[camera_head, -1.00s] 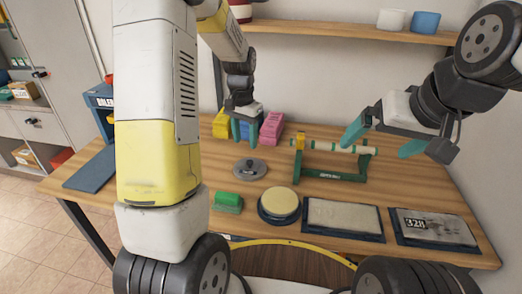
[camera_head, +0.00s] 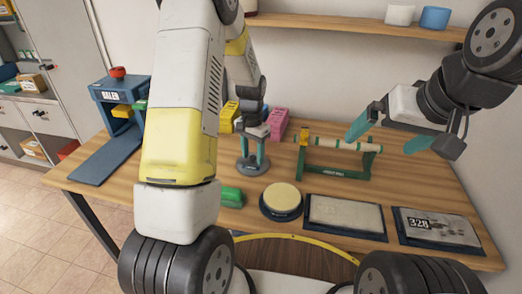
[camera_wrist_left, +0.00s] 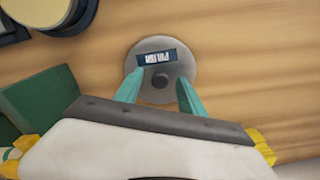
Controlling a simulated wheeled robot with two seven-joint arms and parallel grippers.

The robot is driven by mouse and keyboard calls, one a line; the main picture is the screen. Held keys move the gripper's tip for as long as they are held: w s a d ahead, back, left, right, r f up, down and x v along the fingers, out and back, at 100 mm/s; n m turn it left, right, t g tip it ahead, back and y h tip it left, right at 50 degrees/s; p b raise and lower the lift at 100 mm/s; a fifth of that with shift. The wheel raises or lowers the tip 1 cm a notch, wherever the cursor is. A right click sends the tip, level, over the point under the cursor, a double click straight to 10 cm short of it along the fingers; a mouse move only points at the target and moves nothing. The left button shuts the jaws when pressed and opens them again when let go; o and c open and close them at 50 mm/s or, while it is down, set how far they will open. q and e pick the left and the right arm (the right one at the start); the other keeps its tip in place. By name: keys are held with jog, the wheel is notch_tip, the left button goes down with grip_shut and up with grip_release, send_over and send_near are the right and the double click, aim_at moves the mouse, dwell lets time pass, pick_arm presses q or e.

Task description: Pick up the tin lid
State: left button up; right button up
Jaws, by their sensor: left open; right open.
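The tin lid (camera_head: 251,169) is a round grey disc lying flat on the wooden table; its dark knob and a blue label show in the left wrist view (camera_wrist_left: 180,62). My left gripper (camera_head: 252,162) is over the lid, pointing down, with its teal fingers apart. In the left wrist view the fingertips (camera_wrist_left: 158,80) are on either side of the knob; I cannot tell whether they touch the lid. My right gripper (camera_head: 383,137) is open and empty, in the air above the right part of the table.
A green stand with a roller (camera_head: 338,160) is right of the lid. A round cream pad (camera_head: 283,198), a green block (camera_head: 231,197) and two flat trays (camera_head: 347,215) (camera_head: 437,228) line the front. Pink (camera_head: 277,124) and yellow boxes stand behind. A blue device (camera_head: 120,105) is at left.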

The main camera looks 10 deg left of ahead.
pick_arm(q)
grip_shut()
